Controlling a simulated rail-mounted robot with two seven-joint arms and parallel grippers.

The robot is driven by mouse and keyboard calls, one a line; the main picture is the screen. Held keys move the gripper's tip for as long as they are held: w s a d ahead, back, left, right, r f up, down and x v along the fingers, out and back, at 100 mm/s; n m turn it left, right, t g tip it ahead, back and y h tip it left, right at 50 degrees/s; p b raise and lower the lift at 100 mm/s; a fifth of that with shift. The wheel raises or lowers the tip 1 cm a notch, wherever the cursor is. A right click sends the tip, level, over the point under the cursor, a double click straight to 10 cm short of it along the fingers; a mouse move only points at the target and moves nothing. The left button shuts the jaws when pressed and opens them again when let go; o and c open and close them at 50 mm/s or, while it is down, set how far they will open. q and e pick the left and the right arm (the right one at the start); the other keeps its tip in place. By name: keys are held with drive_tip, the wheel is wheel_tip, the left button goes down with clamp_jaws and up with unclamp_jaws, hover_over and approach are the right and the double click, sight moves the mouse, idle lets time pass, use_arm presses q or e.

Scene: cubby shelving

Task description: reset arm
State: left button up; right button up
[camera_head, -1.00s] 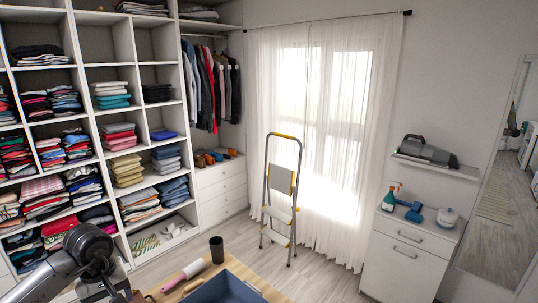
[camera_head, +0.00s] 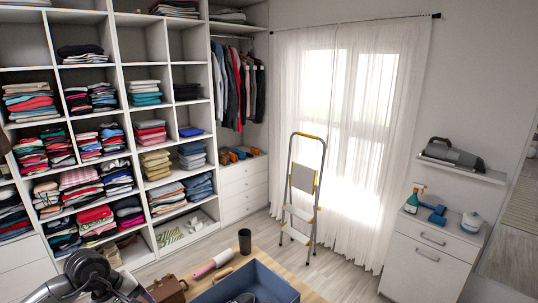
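Part of my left arm (camera_head: 88,272) shows at the bottom left, in front of the lower shelves. Its gripper cannot be made out, so I cannot tell whether it is open or shut. My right arm and gripper are out of view. The cubby shelving (camera_head: 118,62) fills the left side, with folded clothes in many compartments.
A wooden table (camera_head: 299,284) at the bottom holds a blue bin (camera_head: 283,276), a dark cup (camera_head: 245,241), a pink-and-white roller (camera_head: 211,264) and a brown box (camera_head: 166,289). A stepladder (camera_head: 303,190) stands by the window. A white cabinet (camera_head: 425,263) stands right. Floor between is clear.

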use_arm(q)
drive_tip(key=s+d+n+t+h, duration=0.5)
drive_tip(key=d+n+t+h, duration=0.55)
drive_tip(key=n, duration=0.75)
drive_tip(key=s+a+f+n+t+y, duration=0.1)
drive_tip(key=s+a+f+n+y, duration=0.35)
drive_tip(key=n+y, duration=0.55)
drive_tip(key=s+a+f+n+t+y, duration=0.25)
drive_tip(key=s+a+n+y, duration=0.2)
drive_tip(key=n, duration=0.85)
drive_tip(key=s+a+f+n+g+y, duration=0.35)
drive_tip(key=s+n+g, duration=0.25)
drive_tip(key=s, duration=0.4)
drive_tip(key=s+a+f+n+g+y, duration=0.2)
drive_tip(key=s+f+n+g, duration=0.35)
drive_tip(key=s, duration=0.35)
drive_tip(key=s+d+f+n+h, duration=0.1)
drive_tip(key=d+f+n+h, duration=0.15)
drive_tip(key=d, duration=0.65)
drive_tip(key=s+d+f+n+h, duration=0.2)
drive_tip(key=d+n+h, duration=0.15)
drive_tip(key=d, duration=0.65)
wheel_tip(320, 180, down, 11)
drive_tip(key=b, duration=1.1)
wheel_tip(320, 180, up, 26)
drive_tip(key=p, duration=2.6)
drive_tip(key=shift+a+g+p, duration=0.3)
drive_tip(key=shift+a+g, duration=0.05)
drive_tip(key=shift+g, duration=0.1)
